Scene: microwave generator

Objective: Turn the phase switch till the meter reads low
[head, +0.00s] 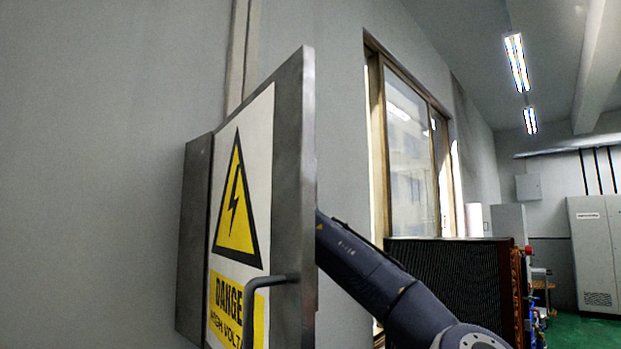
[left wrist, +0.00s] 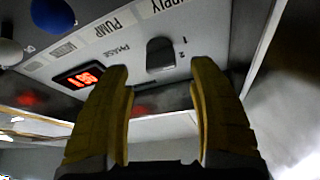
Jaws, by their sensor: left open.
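The phase switch (left wrist: 160,54) is a dark knob on a pale panel in the left wrist view, with the marks 1 and 2 beside it and "PHASE" lettering to its left. Which mark it points to is unclear. The meter (left wrist: 86,75) is a black display with lit red digits that are too blurred to read surely. My left gripper (left wrist: 161,72) is open, its two yellow fingers apart with the switch just beyond and between the tips; contact cannot be judged. The head view shows neither switch nor meter; an open cabinet door (head: 244,200) hides that area. My right gripper is not seen.
The door carries a yellow high-voltage sign and a grey handle (head: 268,284). One of my arms passes behind its edge. A blue knob (left wrist: 52,15) and a pale round knob (left wrist: 10,52) sit on the panel's left. A dark finned unit (head: 450,275) stands at right.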

